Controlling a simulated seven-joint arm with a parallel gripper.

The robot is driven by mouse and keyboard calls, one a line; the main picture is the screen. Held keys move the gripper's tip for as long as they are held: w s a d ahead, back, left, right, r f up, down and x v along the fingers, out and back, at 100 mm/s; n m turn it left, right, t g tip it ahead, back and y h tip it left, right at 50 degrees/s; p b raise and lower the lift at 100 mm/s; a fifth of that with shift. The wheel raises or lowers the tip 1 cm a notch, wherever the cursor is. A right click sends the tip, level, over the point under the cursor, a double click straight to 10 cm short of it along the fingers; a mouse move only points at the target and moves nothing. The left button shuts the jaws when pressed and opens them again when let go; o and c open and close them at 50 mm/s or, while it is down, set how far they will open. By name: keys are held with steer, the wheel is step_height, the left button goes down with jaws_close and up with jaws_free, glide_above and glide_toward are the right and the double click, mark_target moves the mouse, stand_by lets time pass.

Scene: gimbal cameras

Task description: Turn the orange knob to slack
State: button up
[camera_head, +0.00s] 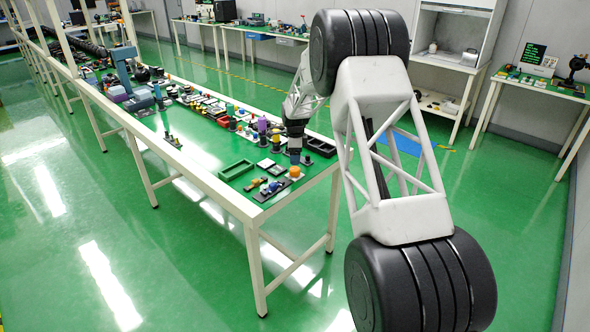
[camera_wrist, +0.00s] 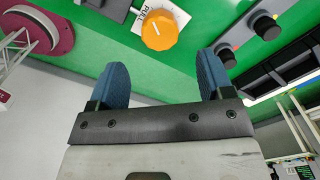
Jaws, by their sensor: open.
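The orange knob (camera_wrist: 159,30) shows at the top middle of the wrist view, with a white pointer line on its face. It sits on a white plate (camera_wrist: 178,10) marked "PULL"; no "slack" mark is readable. My gripper (camera_wrist: 163,72) is open, its two blue fingers apart. The knob lies beyond the fingertips, between their lines, and neither finger seems to touch it. In the head view the orange knob (camera_head: 295,172) is small, near the end of the long table, and my gripper (camera_head: 294,156) is just above and behind it.
Black knobs on a grey plate (camera_wrist: 250,35) lie right of the orange knob. A black tray (camera_wrist: 290,65) is farther right, a dark red round part (camera_wrist: 50,30) at left. A green tray (camera_head: 236,170) and several small parts crowd the table (camera_head: 215,188).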

mark_target(295, 169)
steer(key=shift+f, duration=3.35)
steer(key=shift+c, duration=0.2)
steer(key=c, duration=0.9)
